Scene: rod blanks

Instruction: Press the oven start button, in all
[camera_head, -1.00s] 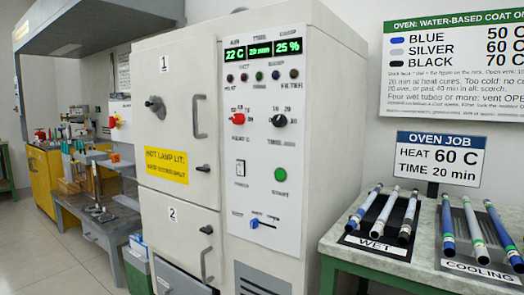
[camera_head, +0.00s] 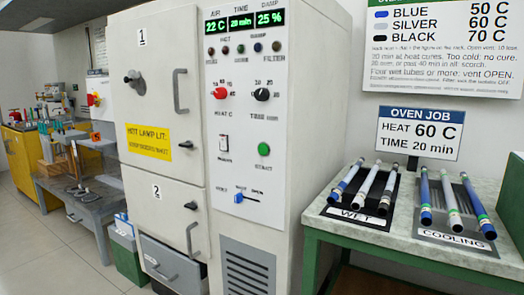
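The oven (camera_head: 150,75) is a tall white cabinet with its upper and lower doors, marked 1 and 2, both shut. The round green start button (camera_head: 264,149) sits on its control panel at the right. The green display (camera_head: 244,20) reads 22 C, 20 min and 25 %. Below it are a red heat knob (camera_head: 221,93), a black time knob (camera_head: 262,94), a power switch (camera_head: 223,143) and a blue vent slider (camera_head: 239,197) toward the left of its slot. The oven job sign (camera_head: 418,133) reads heat 60 C, time 20 min. Neither gripper is in view.
A green-legged table (camera_head: 325,230) at the right bears a wet rack (camera_head: 356,221) and a cooling rack (camera_head: 455,241), each with three tubes. A rule sign (camera_head: 443,48) hangs above. A low grey bench (camera_head: 88,205) stands left of the oven. Floor shows at lower left.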

